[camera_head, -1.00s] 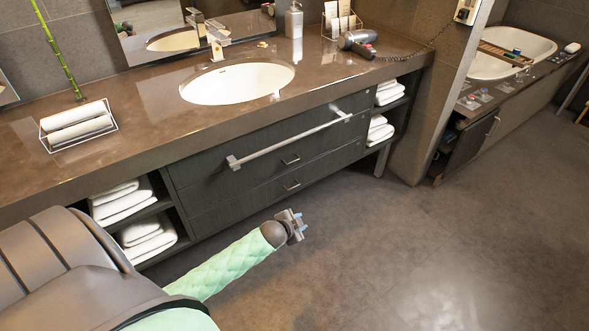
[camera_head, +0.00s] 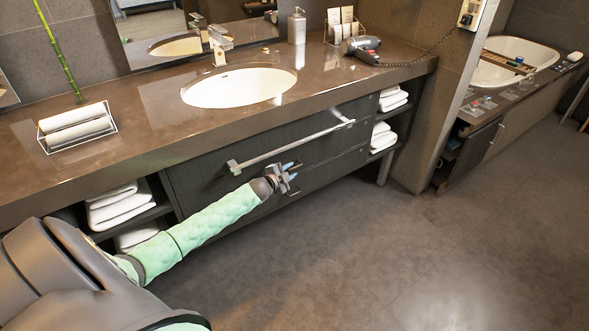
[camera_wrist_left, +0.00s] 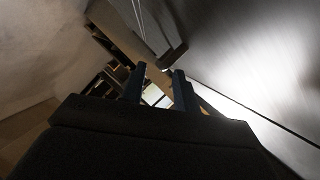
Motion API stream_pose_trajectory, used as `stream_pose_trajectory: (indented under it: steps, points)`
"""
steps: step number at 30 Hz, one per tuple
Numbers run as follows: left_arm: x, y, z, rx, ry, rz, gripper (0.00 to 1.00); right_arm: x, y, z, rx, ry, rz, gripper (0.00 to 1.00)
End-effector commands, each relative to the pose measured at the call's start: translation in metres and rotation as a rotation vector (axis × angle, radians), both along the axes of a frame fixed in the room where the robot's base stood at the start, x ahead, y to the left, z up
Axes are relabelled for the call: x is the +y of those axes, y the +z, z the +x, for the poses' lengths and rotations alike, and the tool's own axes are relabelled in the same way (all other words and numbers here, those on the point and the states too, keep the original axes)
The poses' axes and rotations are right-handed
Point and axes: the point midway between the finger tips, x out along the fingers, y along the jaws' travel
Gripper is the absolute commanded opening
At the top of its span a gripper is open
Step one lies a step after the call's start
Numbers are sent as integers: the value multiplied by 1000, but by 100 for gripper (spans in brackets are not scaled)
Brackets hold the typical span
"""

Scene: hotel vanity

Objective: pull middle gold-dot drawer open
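The dark grey drawer fronts (camera_head: 325,157) sit under the basin counter and look closed. A pale towel bar (camera_head: 290,145) runs across the upper front. My left gripper (camera_head: 291,172) is just in front of the drawer fronts, below the bar, and covers the area of the small handles. Contact cannot be told. In the left wrist view its two fingers (camera_wrist_left: 158,78) stand apart with nothing held between them. A dark bar-like part (camera_wrist_left: 173,56) lies just beyond the fingertips there. No gold dot can be made out clearly. My right gripper is out of view.
Open shelves with white towels (camera_head: 118,205) flank the drawers on the left, with more towels (camera_head: 382,137) on the right. The counter (camera_head: 150,130) overhangs above, with the basin (camera_head: 238,86) and hair dryer (camera_head: 364,45). The floor (camera_head: 400,250) in front is clear.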

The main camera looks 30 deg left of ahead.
Motion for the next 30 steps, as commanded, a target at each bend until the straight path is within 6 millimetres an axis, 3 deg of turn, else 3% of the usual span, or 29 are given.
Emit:
stream_pose_trajectory:
  steps: [9,21,22,26,30]
  points:
    - [-2,-6,27,0,0,-2,31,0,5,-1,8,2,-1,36]
    - [-2,-7,31,0,0,-1,31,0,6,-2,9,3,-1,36]
    - [-2,-7,31,1,0,-1,29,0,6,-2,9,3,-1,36]
    - [-2,-7,31,0,0,-1,3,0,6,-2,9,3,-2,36]
    - [-2,-7,31,1,0,-1,0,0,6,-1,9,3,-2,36]
